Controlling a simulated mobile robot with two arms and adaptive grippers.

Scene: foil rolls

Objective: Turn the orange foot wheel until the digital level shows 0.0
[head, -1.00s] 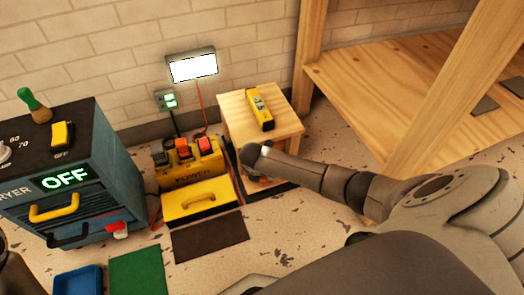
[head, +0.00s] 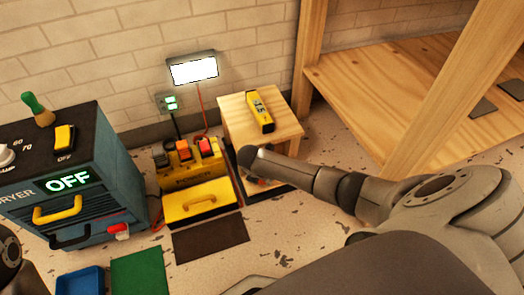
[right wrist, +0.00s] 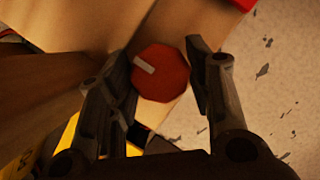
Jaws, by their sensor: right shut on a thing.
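The orange foot wheel (right wrist: 160,73) is an orange-red many-sided knob with a pale mark near its upper left edge. My right gripper (right wrist: 157,52) is shut on it, with one finger on each side. In the head view my right wrist is beside the small wooden table (head: 235,130), low at its front, and mostly hides the wheel there. The yellow digital level (head: 260,112) lies on the tabletop; its reading is too small to make out. My left gripper is not in view.
A yellow power box (head: 188,178) stands close left of the table. A blue dryer cabinet (head: 115,165) showing OFF is further left. A wooden shelf (head: 400,90) is at the right. Dark (head: 212,239) and green (head: 138,270) mats and a blue tray (head: 80,281) lie in front.

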